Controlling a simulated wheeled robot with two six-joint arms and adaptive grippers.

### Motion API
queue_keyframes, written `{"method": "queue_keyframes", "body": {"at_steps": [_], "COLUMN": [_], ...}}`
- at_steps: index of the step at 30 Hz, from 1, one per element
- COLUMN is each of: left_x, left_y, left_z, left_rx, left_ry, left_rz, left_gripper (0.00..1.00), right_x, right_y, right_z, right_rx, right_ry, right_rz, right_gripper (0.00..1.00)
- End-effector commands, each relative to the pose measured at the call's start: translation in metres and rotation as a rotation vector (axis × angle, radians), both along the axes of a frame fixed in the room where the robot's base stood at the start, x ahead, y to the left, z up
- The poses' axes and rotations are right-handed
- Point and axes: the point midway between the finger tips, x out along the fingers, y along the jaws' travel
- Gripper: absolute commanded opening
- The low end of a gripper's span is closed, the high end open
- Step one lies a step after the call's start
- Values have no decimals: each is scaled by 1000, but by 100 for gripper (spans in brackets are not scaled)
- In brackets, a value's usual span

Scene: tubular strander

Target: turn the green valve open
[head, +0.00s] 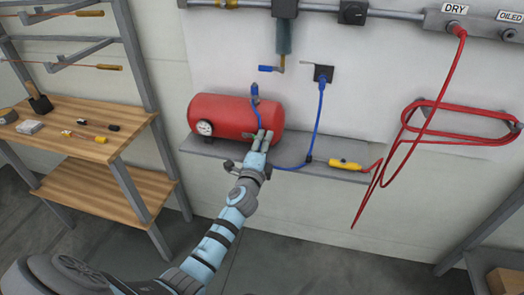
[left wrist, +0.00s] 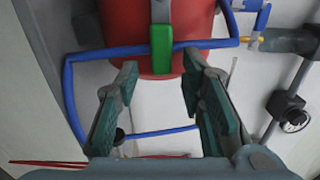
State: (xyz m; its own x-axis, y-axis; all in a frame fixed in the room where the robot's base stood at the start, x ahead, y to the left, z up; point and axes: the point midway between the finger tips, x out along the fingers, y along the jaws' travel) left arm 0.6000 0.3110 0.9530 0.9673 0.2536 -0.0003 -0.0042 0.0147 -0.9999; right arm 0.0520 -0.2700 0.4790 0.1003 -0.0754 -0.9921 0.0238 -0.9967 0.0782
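The green valve handle (left wrist: 161,47) shows at the top centre of the left wrist view, upright in front of the red tank (left wrist: 178,58). I cannot make it out in the head view, where my left gripper covers that area. My left gripper (head: 264,137) is at the front of the red tank (head: 222,114) on the grey shelf. In the left wrist view the gripper's two green-padded fingers (left wrist: 160,72) are spread apart, with the handle just beyond and between their tips. Nothing is held, and contact with the handle is not visible. My right gripper is not in view.
A blue hose (head: 318,120) runs from the wall fitting down to the shelf (head: 330,173). A yellow-ended tool (head: 345,164) lies on the shelf and red hose (head: 455,105) hangs at right. A wooden workbench (head: 75,140) with small items stands at left.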

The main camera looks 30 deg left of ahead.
Motion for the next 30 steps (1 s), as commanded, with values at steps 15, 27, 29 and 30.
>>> {"method": "queue_keyframes", "body": {"at_steps": [15,27,29,30], "left_x": [-107,-109,-109,-109], "left_y": [-28,-28,-28,-28], "left_z": [-1,-1,-1,-1], "left_rx": [-1,-1,-1,-4], "left_ry": [3,2,2,1], "left_rz": [-1,0,0,0], "left_gripper": [36,36,36,36], "right_x": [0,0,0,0], "right_y": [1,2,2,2], "right_z": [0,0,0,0], "right_rx": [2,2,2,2], "right_ry": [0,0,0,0], "right_rz": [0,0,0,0], "right_gripper": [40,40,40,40]}}
